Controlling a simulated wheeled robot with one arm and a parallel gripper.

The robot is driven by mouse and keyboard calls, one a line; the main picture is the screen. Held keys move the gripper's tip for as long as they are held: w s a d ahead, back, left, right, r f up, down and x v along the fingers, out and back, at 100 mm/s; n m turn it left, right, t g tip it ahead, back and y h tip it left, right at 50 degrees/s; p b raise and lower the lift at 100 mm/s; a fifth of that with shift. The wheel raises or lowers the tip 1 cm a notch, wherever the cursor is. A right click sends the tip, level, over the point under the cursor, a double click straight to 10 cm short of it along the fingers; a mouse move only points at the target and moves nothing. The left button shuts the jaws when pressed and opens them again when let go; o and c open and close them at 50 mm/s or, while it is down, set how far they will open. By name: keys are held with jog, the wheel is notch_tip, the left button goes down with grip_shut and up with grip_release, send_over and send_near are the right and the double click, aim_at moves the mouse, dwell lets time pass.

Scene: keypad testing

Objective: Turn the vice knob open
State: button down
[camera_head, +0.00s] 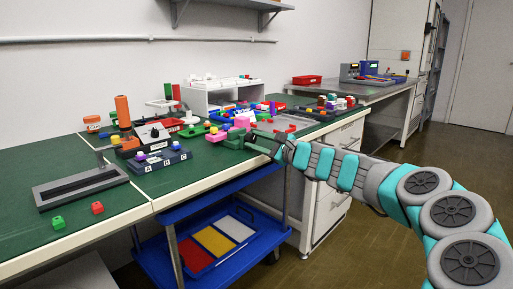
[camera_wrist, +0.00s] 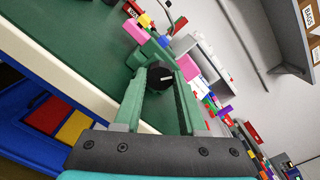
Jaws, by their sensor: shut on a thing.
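The vice knob (camera_wrist: 158,77) is a dark round knob with a pale mark on its face. In the wrist view it sits between the two green fingers of my gripper (camera_wrist: 163,86). My gripper is shut on it, with one finger on each side. Green parts (camera_wrist: 152,49) show just behind the knob; they look like the vice body, but its jaws are not clear. In the head view my gripper (camera_head: 261,144) reaches the front edge of the green bench top, and the knob is hidden there by the gripper.
A pink block (camera_head: 243,120) stands close behind my gripper on the green bench (camera_head: 54,231). A black box with labelled buttons (camera_head: 160,160) lies to the left. A blue cart (camera_head: 222,266) stands below the bench edge. Floor at right is clear.

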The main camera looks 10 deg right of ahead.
jog(key=shift+n+b, duration=0.3)
jog(key=shift+n, duration=0.2)
jog(key=shift+c, duration=2.3)
grip_release()
